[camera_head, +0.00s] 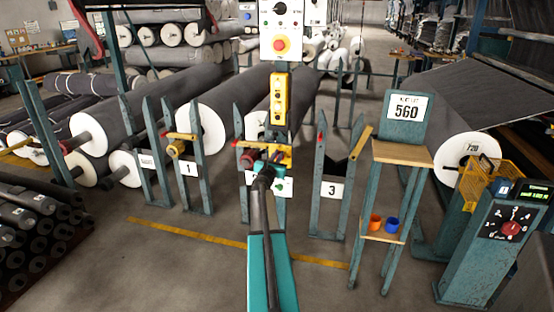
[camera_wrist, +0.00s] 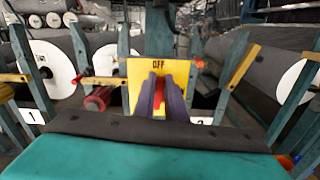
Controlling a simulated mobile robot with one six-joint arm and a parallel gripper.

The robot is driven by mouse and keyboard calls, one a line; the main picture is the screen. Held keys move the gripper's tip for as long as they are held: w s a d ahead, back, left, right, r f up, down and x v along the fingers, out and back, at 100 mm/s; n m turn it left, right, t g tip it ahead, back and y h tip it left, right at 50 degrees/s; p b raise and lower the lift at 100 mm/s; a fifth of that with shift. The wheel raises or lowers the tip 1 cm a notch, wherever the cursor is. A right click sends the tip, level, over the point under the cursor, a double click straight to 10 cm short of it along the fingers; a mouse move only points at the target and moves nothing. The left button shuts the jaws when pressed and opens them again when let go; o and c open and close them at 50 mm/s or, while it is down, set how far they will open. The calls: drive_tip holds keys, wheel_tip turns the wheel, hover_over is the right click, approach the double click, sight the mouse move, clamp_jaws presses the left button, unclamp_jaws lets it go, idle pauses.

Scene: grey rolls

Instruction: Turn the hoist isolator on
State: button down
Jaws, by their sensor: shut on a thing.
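The hoist isolator is a yellow plate (camera_wrist: 137,72) marked OFF at its top, with a red handle (camera_wrist: 159,92) in front. In the wrist view my gripper (camera_wrist: 162,95) has its two dark purple fingers on either side of the red handle, shut on it. The handle stands upright, below the OFF mark. In the head view the yellow plate (camera_head: 285,158) is on the middle post, partly hidden behind my gripper (camera_head: 268,168). Any ON mark is hidden by the fingers or too small to read.
A yellow pendant (camera_head: 280,99) hangs just above the isolator, below a white panel (camera_head: 281,28) with a red button. Posts numbered 1 (camera_head: 188,168) and 3 (camera_head: 331,189) flank it. A stand (camera_head: 403,153) with cups and a dial cabinet (camera_head: 497,245) are at right.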

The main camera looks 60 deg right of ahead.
drive_tip(key=m+b, duration=0.3)
drive_tip(key=b, duration=0.1)
drive_tip(key=s+f+m+b, duration=0.1)
drive_tip(key=m+b, duration=0.2)
drive_tip(key=b, duration=0.2)
drive_tip(key=s+d+m+b, duration=0.1)
drive_tip(key=m+b, duration=0.3)
drive_tip(key=b, duration=0.1)
drive_tip(key=shift+s+f, duration=0.2)
drive_tip(key=shift+f, duration=0.15)
drive_tip(key=m+b, duration=0.2)
drive_tip(key=b, duration=0.1)
drive_tip(key=f+m+b, duration=0.1)
drive_tip(key=m+b, duration=0.1)
drive_tip(key=b, duration=0.1)
drive_tip(key=shift+s+m+b, duration=0.2)
drive_tip(key=shift+m+b, duration=0.2)
drive_tip(key=shift+d+f+m+b, duration=0.1)
drive_tip(key=shift+f+m+b, duration=0.05)
drive_tip(key=shift+m+b, duration=0.95)
drive_tip(key=c, duration=1.8)
unclamp_jaws()
drive_tip(key=shift+a, duration=0.25)
